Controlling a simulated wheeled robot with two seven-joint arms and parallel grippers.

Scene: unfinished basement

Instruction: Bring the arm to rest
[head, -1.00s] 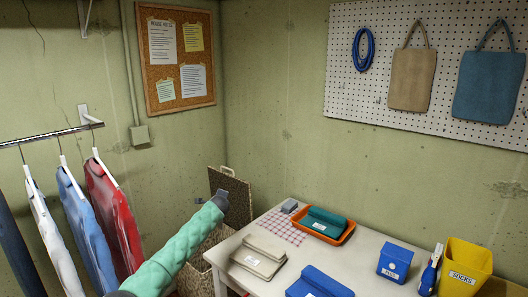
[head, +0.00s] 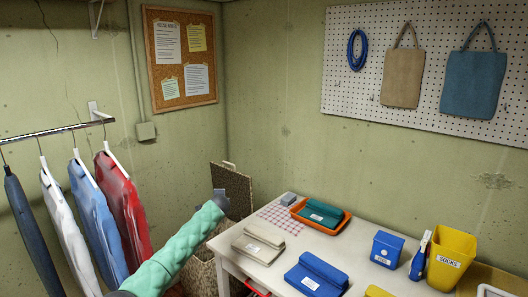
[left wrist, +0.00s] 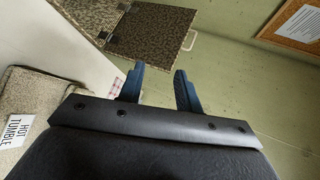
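My left arm, in a mint-green sleeve, comes in from the lower left in the head view. Its gripper (head: 220,199) is held in the air in front of the wicker hamper (head: 203,268) with its lid raised. In the left wrist view, the two dark fingers of my left gripper (left wrist: 160,88) stand apart with nothing between them, so it is open and empty. My right gripper is in neither view.
A white table (head: 330,248) stands at right, bearing an orange tray (head: 342,229), folded beige cloth (head: 258,243), folded blue cloth (head: 316,276), a blue box (head: 386,249) and a yellow bin (head: 451,258). Clothes hang on a rail (head: 50,134) at left.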

